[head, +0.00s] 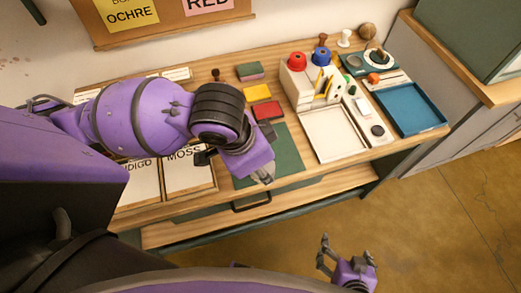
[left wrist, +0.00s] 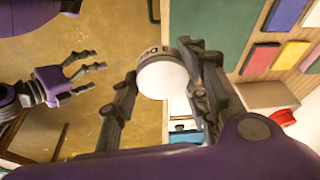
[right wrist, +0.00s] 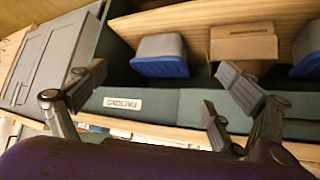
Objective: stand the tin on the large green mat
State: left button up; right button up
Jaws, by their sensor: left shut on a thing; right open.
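The tin (left wrist: 163,79) shows in the left wrist view as a short round can with a white end and dark lettering on its side. My left gripper (left wrist: 165,72) is shut on it, a finger on each side. In the head view my left gripper (head: 262,176) is over the front part of the large green mat (head: 287,153), and I cannot make out the tin there. The mat also shows in the left wrist view (left wrist: 222,24), beside the tin. My arm hides part of the mat. My right gripper (head: 340,262) is open and empty, in front of the table over the floor.
Red (head: 267,110) and yellow (head: 257,92) pieces lie behind the mat. A white tray (head: 335,140) is to its right, with a blue tray (head: 412,110) beyond. INDIGO and MOSS cards lie left. The right wrist view shows a cardboard box (right wrist: 243,48) and a bin (right wrist: 160,55).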

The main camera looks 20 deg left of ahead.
pick_arm(q)
jog(key=f, duration=0.1)
jog(key=w+f+b, duration=0.1)
jog(key=shift+w+a+f+b, duration=0.3)
jog(key=shift+f+b, duration=0.05)
jog(key=shift+f, duration=0.05)
jog(key=w+a+f+b, duration=0.1)
jog(key=w+f+b, duration=0.1)
jog(key=w, duration=0.1)
jog(key=w+f+b, duration=0.2)
jog(key=w, duration=0.1)
jog(key=w+a+f+b, duration=0.1)
jog(key=w+f+b, duration=0.1)
jog(key=w, duration=0.1)
jog(key=shift+w+a, duration=0.3)
jog(key=shift+a, duration=0.05)
jog(key=shift+w+f, duration=0.35)
jog(key=f, duration=0.3)
jog(key=shift+w+a+f+b, duration=0.15)
jog(key=shift+w+f+b, duration=0.1)
jog(key=shift+f+b, duration=0.15)
jog(key=shift+r, duration=0.1)
pick_arm(e)
jog(key=s+d+f+g, duration=0.1)
jog(key=s+f, duration=0.3)
jog(key=f, duration=0.5)
jog(key=shift+d+f, duration=0.2)
jog(key=shift+d, duration=0.35)
